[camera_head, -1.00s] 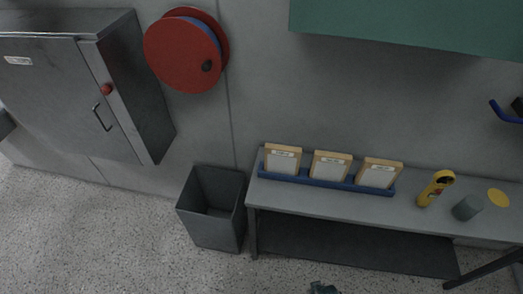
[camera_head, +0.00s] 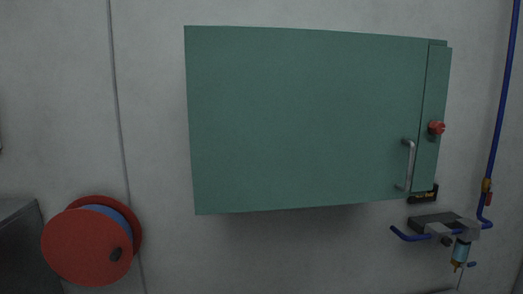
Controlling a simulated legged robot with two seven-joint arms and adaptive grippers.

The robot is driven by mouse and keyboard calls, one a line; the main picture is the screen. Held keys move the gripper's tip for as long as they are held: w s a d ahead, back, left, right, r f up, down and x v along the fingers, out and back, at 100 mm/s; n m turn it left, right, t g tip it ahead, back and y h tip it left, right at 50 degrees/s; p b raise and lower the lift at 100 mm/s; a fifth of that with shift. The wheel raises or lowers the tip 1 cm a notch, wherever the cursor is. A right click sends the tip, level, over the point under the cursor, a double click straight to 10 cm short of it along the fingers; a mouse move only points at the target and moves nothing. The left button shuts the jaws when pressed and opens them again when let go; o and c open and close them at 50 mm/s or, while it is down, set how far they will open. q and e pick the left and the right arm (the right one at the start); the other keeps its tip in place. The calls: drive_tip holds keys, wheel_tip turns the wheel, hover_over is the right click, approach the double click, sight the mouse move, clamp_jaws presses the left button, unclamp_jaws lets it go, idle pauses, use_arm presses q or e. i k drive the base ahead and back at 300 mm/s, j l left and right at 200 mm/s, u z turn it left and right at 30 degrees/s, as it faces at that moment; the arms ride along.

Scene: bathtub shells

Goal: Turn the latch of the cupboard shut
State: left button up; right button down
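A green wall cupboard (camera_head: 305,120) hangs on the grey wall in the middle of the head view. Its door looks closed or nearly so. A red latch knob (camera_head: 436,128) sits on the narrow strip at the cupboard's right side. A metal bar handle (camera_head: 408,165) stands upright on the door, to the left of and below the knob. The exact turn of the latch is too small to tell. Neither of my grippers shows in this view.
A red hose reel (camera_head: 88,245) is on the wall at lower left, beside the top of a grey metal cabinet (camera_head: 22,240). A blue pipe (camera_head: 502,95) runs down the wall right of the cupboard to a small fitting (camera_head: 460,250). The wall below the cupboard is mostly clear.

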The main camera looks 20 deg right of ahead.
sight(436, 127)
drive_tip(key=k+l, duration=0.15)
drive_tip(key=l, duration=0.3)
drive_tip(key=k+l+u, duration=0.15)
drive_tip(key=l, duration=0.3)
drive_tip(key=k+l, duration=0.15)
drive_tip(key=l, duration=0.3)
drive_tip(key=k+l+u, duration=0.1)
drive_tip(key=l, duration=0.35)
drive_tip(key=k+l+u, duration=0.1)
drive_tip(key=l, duration=0.35)
drive_tip(key=k+l, duration=0.3)
drive_tip(key=k+l+u, duration=0.1)
drive_tip(key=l, duration=0.4)
drive_tip(key=k+l+u, duration=0.1)
drive_tip(key=k+l, duration=0.2)
drive_tip(key=z, duration=0.7)
drive_tip(key=j+z, duration=0.25)
drive_tip(key=j, duration=0.2)
drive_tip(key=k+j+z, duration=0.25)
drive_tip(key=j, duration=0.2)
drive_tip(key=j+z, duration=0.3)
drive_tip(key=j, duration=0.2)
drive_tip(key=k+j+z, duration=0.25)
drive_tip(key=j, duration=0.15)
drive_tip(key=i, duration=0.1)
